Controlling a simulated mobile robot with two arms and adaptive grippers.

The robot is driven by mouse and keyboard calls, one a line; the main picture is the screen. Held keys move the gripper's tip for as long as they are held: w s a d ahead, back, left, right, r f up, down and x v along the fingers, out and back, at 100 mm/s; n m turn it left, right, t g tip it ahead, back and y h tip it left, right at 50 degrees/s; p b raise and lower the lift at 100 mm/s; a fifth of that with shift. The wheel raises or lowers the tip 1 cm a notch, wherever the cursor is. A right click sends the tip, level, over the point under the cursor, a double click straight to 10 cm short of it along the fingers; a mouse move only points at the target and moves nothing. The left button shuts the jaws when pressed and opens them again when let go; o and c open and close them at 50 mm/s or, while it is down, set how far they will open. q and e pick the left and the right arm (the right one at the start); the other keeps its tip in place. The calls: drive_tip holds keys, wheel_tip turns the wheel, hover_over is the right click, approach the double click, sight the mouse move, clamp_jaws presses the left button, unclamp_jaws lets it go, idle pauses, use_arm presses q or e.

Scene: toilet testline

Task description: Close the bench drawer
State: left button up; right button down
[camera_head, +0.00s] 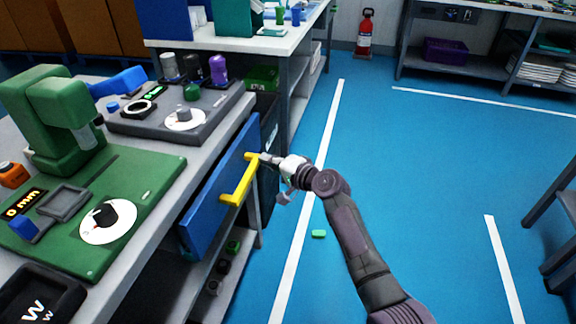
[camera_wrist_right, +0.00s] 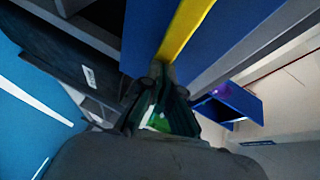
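The bench drawer has a blue front (camera_head: 213,205) with a yellow bar handle (camera_head: 240,183). The front stands out a little past the bench's edge in the head view; its inside is hidden. My right gripper (camera_head: 267,159) is at the far end of the handle, touching it or very close. In the right wrist view the yellow handle (camera_wrist_right: 187,28) runs down to the fingertips (camera_wrist_right: 164,75), which are close together. I cannot tell whether they grip the handle or only rest against it. My left gripper is not in view.
The bench top (camera_head: 205,140) carries a green machine (camera_head: 60,120) and a grey control panel (camera_head: 175,110). A shelf (camera_head: 215,285) with small items lies under the drawer.

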sight(251, 156)
drive_tip(key=a, duration=0.2)
drive_tip(key=shift+w+a+f, duration=0.1)
drive_tip(key=shift+w+a, duration=0.2)
drive_tip(key=shift+w, duration=0.05)
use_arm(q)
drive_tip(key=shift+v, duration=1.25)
use_arm(e)
drive_tip(key=shift+a, duration=0.15)
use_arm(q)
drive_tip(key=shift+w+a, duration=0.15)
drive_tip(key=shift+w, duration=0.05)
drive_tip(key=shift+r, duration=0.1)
use_arm(e)
drive_tip(key=shift+r, duration=0.25)
